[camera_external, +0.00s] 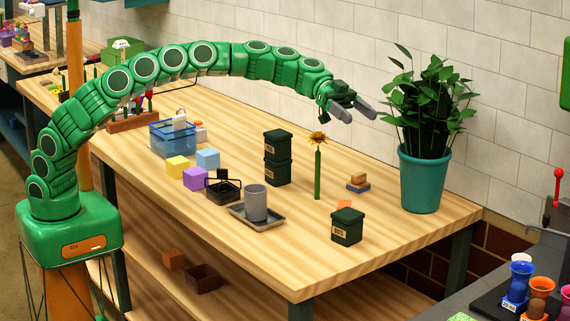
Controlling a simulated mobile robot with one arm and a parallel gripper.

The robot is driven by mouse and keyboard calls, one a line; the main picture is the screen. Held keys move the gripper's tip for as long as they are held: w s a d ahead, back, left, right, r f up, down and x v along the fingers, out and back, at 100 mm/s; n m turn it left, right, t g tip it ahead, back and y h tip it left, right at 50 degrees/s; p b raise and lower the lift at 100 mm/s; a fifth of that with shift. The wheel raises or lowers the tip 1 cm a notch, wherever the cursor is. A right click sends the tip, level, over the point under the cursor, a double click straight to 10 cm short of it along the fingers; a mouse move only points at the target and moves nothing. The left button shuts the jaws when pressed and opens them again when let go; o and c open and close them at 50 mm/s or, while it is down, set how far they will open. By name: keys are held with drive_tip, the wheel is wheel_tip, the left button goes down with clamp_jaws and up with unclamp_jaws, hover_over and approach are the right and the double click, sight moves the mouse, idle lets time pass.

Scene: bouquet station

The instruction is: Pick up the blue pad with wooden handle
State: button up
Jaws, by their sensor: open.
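The small blue pad with a wooden handle (357,187) lies on the wooden table, right of the middle, between the sunflower and the potted plant. The handle is on top and the blue part is underneath. My gripper (357,114) is open and empty. It is high above the table, over the area of the pad and apart from it. Its two grey fingers point to the right and slightly down.
The sunflower (318,165) stands upright left of the pad. A teal pot (423,182) with a leafy plant stands to its right. Dark green canisters (278,172) (347,227) and a grey cup (256,203) stand nearby. The wooden table's (420,240) front right is clear.

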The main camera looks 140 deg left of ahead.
drive_tip(key=s+a+f+y, duration=0.3)
drive_tip(key=s+a+f, duration=0.2)
drive_tip(key=s+a, duration=0.75)
drive_tip(key=g+h, duration=0.1)
drive_tip(key=h, duration=0.1)
approach(357, 173)
drive_tip(key=shift+w+d+f, duration=0.15)
drive_tip(key=shift+w+f, duration=0.05)
drive_tip(key=shift+w, duration=0.05)
drive_tip(key=shift+f, duration=0.25)
drive_tip(key=shift+x, duration=1.1)
drive_tip(key=shift+r+x, duration=0.15)
drive_tip(key=shift+x, duration=0.75)
drive_tip(key=shift+r+x, duration=0.15)
drive_tip(key=shift+x, duration=0.7)
drive_tip(key=shift+a+x, duration=0.25)
drive_tip(key=shift+x, duration=0.75)
drive_tip(key=shift+c, duration=0.2)
